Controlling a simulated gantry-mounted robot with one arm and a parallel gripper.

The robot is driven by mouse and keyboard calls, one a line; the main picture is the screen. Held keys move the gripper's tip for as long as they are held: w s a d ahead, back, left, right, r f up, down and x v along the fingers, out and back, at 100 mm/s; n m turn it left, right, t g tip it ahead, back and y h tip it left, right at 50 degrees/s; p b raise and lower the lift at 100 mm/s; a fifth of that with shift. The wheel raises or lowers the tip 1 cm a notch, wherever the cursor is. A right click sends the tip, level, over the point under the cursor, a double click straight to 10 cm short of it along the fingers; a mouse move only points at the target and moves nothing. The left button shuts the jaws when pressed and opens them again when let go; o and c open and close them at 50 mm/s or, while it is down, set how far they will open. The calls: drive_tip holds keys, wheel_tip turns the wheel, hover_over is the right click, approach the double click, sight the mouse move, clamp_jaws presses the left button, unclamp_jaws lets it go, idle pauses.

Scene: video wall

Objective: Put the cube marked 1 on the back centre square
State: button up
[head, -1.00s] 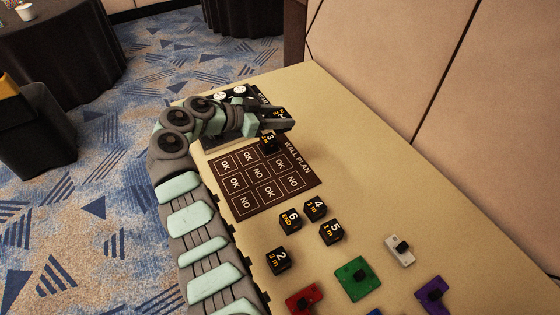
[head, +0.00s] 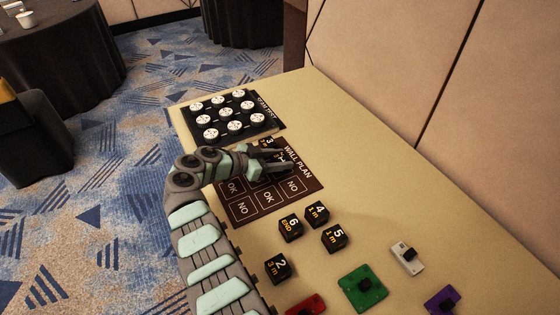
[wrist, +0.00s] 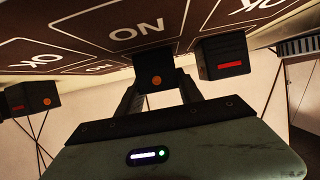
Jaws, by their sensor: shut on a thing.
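My gripper (head: 283,161) is shut on a small black cube (head: 281,157), low over the back part of the dark WALL PLAN board (head: 270,212). Its number is too small to read surely; in the wrist view the held cube (wrist: 155,78) shows an orange dot and hangs between the fingers. The cube marked 3 (head: 267,142) stands on the board's back edge area, close beyond my gripper. In the wrist view a cube with a red bar (wrist: 222,57) is close beside the held one. My arm hides the back centre square in the head view; whether the held cube touches the board is unclear.
The black board with several white round pieces (head: 199,134) lies behind. Cubes 6 (head: 290,228), 4 (head: 316,213), 5 (head: 334,238) and 2 (head: 277,267) stand in front. Green (head: 362,289), white (head: 407,257) and purple (head: 442,300) pieces lie at front right. The table's right side is clear.

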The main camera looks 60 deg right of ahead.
drive_tip(key=shift+r, duration=0.1)
drive_tip(key=o, duration=1.4)
drive_tip(key=shift+w+r, duration=0.1)
drive_tip(key=p+v, duration=0.2)
drive_tip(key=v, duration=1)
